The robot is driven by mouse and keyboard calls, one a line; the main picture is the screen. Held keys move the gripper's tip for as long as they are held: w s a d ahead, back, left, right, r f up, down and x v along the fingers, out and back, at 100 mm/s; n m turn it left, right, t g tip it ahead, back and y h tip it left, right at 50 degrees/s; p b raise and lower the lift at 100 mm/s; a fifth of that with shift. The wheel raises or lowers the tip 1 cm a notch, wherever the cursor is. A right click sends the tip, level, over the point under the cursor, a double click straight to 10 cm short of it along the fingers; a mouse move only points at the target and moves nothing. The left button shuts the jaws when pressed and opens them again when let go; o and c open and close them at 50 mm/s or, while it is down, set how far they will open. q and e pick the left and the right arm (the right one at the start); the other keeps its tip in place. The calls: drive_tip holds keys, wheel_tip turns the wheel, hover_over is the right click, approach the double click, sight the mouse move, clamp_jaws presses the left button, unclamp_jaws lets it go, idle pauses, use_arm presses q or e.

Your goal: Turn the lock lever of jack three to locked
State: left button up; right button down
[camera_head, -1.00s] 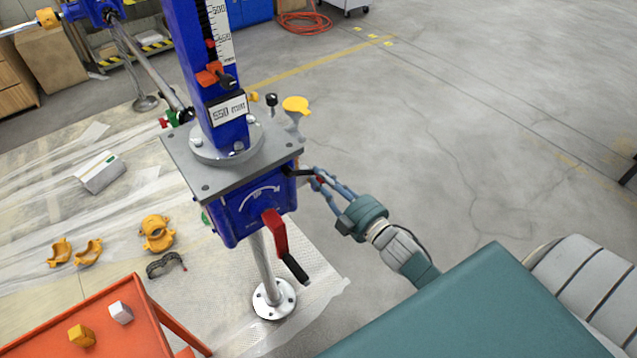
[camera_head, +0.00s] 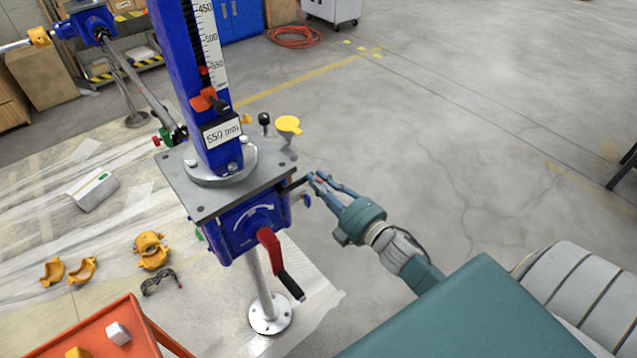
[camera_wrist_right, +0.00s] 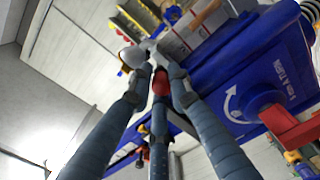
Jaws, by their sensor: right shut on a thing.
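A blue screw jack (camera_head: 250,225) with a grey top plate, a scale column and a "550 mm" sign stands on a round metal foot. A short dark lever (camera_head: 297,184) sticks out of its right side; I take it for the lock lever, though no jack number is readable. My right gripper (camera_head: 314,181) is shut on its outer end. In the right wrist view the fingers (camera_wrist_right: 158,75) close around a red grip (camera_wrist_right: 160,84), close beside the blue housing (camera_wrist_right: 245,75). Fingers partly hide the lever. My left gripper is not in view.
A red crank with black handle (camera_head: 280,262) hangs on the jack's front, left of my right gripper. A yellow-topped part (camera_head: 288,125) stands behind the plate. An orange cart (camera_head: 125,305) is at lower left. Open floor lies to the right.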

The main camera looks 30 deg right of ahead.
drive_tip(key=shift+d+f, duration=0.15)
drive_tip(key=shift+f, duration=0.1)
drive_tip(key=c, duration=1.7)
unclamp_jaws()
drive_tip(key=shift+o, duration=0.2)
drive_tip(key=shift+r, duration=0.1)
drive_tip(key=shift+s, duration=0.15)
drive_tip(key=s+d, duration=0.1)
drive_tip(key=s, duration=1)
drive_tip(key=shift+s+d, duration=0.35)
drive_tip(key=shift+d, duration=0.05)
